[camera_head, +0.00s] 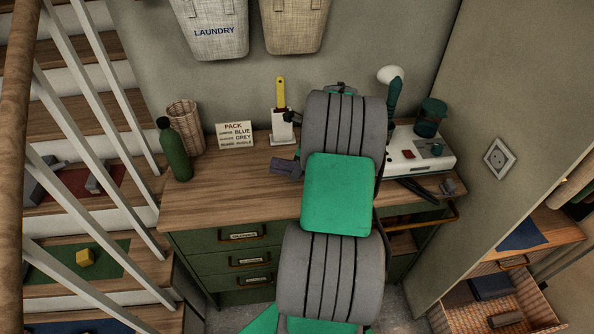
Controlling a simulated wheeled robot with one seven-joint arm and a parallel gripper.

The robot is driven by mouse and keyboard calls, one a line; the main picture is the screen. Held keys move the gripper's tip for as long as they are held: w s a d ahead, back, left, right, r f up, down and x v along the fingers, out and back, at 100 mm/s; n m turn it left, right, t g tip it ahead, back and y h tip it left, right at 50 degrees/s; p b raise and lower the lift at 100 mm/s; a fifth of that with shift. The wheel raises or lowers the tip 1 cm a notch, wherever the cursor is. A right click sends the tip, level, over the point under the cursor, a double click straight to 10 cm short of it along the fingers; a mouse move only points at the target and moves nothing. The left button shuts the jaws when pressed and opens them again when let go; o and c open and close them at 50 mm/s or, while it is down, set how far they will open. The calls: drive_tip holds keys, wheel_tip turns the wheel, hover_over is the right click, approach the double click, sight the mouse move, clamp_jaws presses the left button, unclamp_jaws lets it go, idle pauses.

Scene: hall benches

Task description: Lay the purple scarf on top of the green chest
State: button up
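The green chest (205,241) is a chest of drawers with a wooden top, labelled drawers and bar handles. It stands against the wall in the middle of the view. My grey and green arm reaches over it and covers much of its middle and right. I cannot make out my gripper; the arm seems to hide it. I cannot pick out a purple scarf for certain. A small dark greyish-purple piece (287,167) shows at the left edge of my arm over the chest top, and I cannot tell what it is.
A green bottle (174,152), a wicker basket (186,125), a sign card (234,134) and a yellow-handled brush (280,100) stand along the chest's back. A white device (410,158) is at the right. The top's front left is clear. Stairs with white railings (100,150) rise at left.

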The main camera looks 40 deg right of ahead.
drive_tip(key=x, duration=0.1)
drive_tip(key=p+x, duration=0.1)
drive_tip(key=x, duration=0.1)
drive_tip(key=shift+d+f, duration=0.15)
drive_tip(key=shift+f, duration=0.5)
drive_tip(key=o, duration=1.4)
